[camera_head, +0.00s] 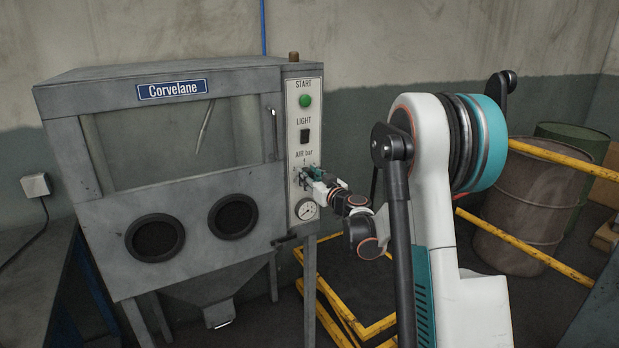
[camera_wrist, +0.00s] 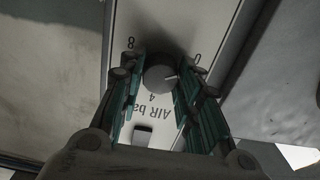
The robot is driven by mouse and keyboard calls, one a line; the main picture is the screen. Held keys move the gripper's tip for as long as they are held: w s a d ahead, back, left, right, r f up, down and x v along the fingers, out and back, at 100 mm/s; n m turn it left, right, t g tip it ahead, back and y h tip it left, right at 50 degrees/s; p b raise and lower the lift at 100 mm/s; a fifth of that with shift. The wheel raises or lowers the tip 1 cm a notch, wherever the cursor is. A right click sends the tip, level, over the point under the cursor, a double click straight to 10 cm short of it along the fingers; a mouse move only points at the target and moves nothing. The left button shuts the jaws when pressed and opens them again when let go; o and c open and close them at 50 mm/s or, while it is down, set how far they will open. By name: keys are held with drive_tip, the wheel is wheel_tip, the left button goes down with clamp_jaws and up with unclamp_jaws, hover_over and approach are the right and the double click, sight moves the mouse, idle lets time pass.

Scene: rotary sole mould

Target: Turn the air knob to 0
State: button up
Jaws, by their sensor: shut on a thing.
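The grey round air knob (camera_wrist: 159,77) sits on the pale panel under the AIR bar label, which appears upside down in the wrist view. The marks 8, 4 and 0 stand around it. A short pale pointer line on the knob's face points to the right, roughly toward the 0 side; its exact reading is hard to tell. My gripper (camera_wrist: 160,68) is shut on the knob, one green-padded finger on each side. In the head view my gripper (camera_head: 308,176) is at the panel below the AIR bar label and hides the knob.
The grey Corvelane blasting cabinet (camera_head: 70,135) carries the control panel (camera_head: 292,130), with a green START button (camera_head: 305,101), a black LIGHT switch (camera_head: 305,135) and a pressure gauge (camera_head: 307,210) just below my gripper. Yellow rails (camera_head: 535,262) and a rusty barrel (camera_head: 525,210) stand at right.

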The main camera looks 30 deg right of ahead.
drive_tip(key=shift+c, duration=0.2)
drive_tip(key=o, duration=1.1)
drive_tip(key=s, duration=1.2)
drive_tip(key=shift+d, duration=0.2)
